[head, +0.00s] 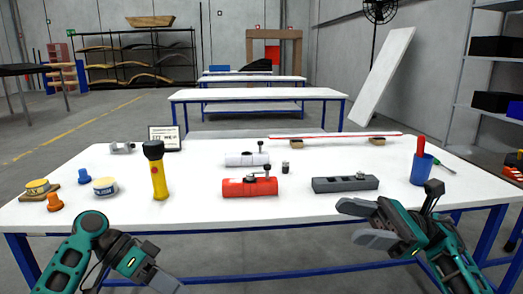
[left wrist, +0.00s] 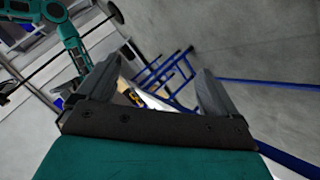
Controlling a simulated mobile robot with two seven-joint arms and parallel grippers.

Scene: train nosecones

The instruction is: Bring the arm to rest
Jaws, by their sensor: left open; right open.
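My right gripper (head: 360,222) is open and empty, in front of the white table's front edge at the right of the head view. My left arm comes in at the lower left of the head view, and its gripper (head: 165,284) is partly cut off by the bottom edge. In the left wrist view the left gripper (left wrist: 152,90) has its two fingers wide apart with nothing between them. Both grippers are apart from the objects on the table.
Shelves (head: 488,75) stand at right.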

